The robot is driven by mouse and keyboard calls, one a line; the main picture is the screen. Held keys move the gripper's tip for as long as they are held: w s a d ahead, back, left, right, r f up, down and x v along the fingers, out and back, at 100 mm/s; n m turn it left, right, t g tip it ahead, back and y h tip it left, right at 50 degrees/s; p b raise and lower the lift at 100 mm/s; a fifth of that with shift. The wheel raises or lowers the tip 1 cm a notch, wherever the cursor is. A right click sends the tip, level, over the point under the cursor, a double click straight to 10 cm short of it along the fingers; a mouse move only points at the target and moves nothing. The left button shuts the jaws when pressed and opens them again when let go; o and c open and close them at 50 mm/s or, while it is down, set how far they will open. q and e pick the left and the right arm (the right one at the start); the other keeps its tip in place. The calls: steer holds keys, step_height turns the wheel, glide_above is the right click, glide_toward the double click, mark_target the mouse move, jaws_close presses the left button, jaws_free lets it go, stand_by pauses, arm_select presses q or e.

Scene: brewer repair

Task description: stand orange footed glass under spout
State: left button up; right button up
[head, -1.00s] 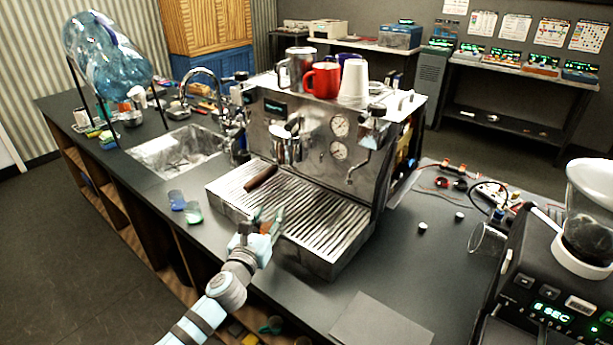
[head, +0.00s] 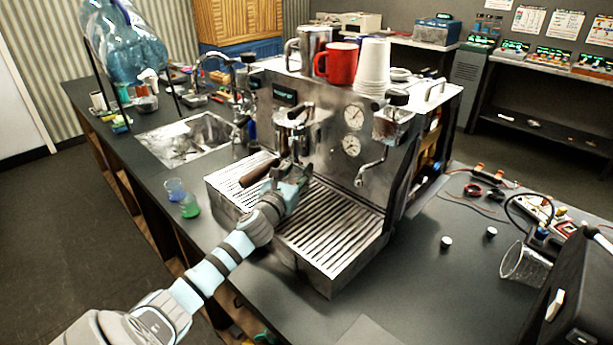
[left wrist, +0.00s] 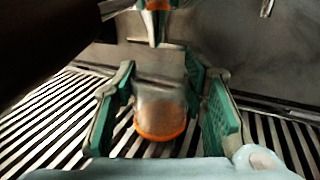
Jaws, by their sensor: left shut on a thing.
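The orange footed glass (left wrist: 160,112) shows in the left wrist view as a clear cup with an orange band at its lower end. It sits between the green-padded fingers of my left gripper (left wrist: 161,88), which is shut on it. The metal spout (left wrist: 155,27) hangs just above and beyond the glass; I cannot tell whether the glass touches the slatted drip tray (left wrist: 65,105). In the head view, my left gripper (head: 296,174) is over the back left of the tray, by the brown portafilter handle (head: 258,172), and hides the glass. My right gripper is not in view.
The espresso machine (head: 325,140) stands behind the tray, with a steam wand (head: 371,172) at the right. A red mug (head: 337,63) and paper cups (head: 373,66) are on top. A tipped clear glass (head: 524,262) lies at the right. The tray's right part is clear.

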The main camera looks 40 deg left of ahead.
arm_select(q)
steer(key=shift+w+f, duration=0.15)
steer(key=shift+f, duration=0.25)
jaws_close()
steer(key=shift+r, duration=0.15)
steer(key=shift+s+d+r, duration=0.1)
steer(key=shift+s+r, duration=0.05)
steer(key=shift+s, duration=0.3)
steer(key=o, duration=1)
jaws_free()
steer(key=shift+f, duration=0.25)
steer(key=o, duration=0.3)
steer(key=shift+w, duration=0.25)
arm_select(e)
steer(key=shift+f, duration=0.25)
arm_select(q)
steer(key=shift+s+r, duration=0.1)
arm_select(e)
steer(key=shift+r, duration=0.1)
